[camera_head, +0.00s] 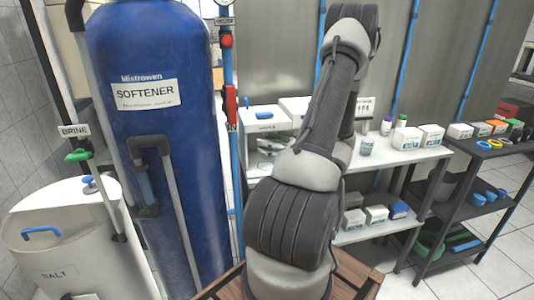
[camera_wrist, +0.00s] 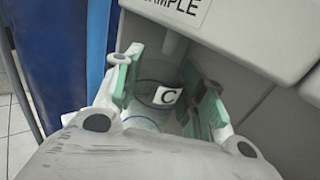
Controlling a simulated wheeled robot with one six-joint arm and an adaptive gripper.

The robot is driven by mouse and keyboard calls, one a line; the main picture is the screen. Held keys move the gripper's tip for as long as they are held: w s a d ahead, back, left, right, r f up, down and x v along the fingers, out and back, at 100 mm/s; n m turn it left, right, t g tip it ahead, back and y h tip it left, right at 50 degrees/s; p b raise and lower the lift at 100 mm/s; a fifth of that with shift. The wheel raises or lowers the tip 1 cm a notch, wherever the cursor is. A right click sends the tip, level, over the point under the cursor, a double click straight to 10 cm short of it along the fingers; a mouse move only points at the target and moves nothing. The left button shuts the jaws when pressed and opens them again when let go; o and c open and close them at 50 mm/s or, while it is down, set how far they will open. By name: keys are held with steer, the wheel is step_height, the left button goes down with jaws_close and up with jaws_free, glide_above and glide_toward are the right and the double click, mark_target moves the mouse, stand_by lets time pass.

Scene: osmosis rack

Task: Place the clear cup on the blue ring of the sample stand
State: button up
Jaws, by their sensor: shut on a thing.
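In the wrist view my gripper (camera_wrist: 165,95) has its green-padded fingers closed around a clear cup (camera_wrist: 150,92). The cup has a dark band and a white tag marked "C". A thin pale-blue curve shows near the cup's lower part; I cannot tell if it is the cup's edge or a ring under it. The cup is just below a white housing labelled "SAMPLE" (camera_wrist: 175,8). The sample stand cannot be made out clearly. In the head view my arm blocks much of the area around the cup.
A blue softener tank (camera_head: 155,150) and a white salt tank (camera_head: 65,235) stand at the left. A white bench (camera_head: 395,157) carries boxes, bottles and a small cup (camera_head: 366,146). A dark shelf rack (camera_head: 470,150) at the right holds coloured rings and boxes.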

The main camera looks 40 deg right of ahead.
steer(key=shift+w+a+f, duration=0.1)
steer(key=shift+w+f, duration=0.1)
steer(key=shift+f, duration=0.7)
steer(key=shift+w+a+f, duration=0.1)
steer(key=shift+w+f, duration=0.05)
steer(key=shift+f, duration=0.7)
steer(key=shift+f, duration=0.1)
steer(key=o, duration=0.8)
steer(key=shift+d, duration=0.1)
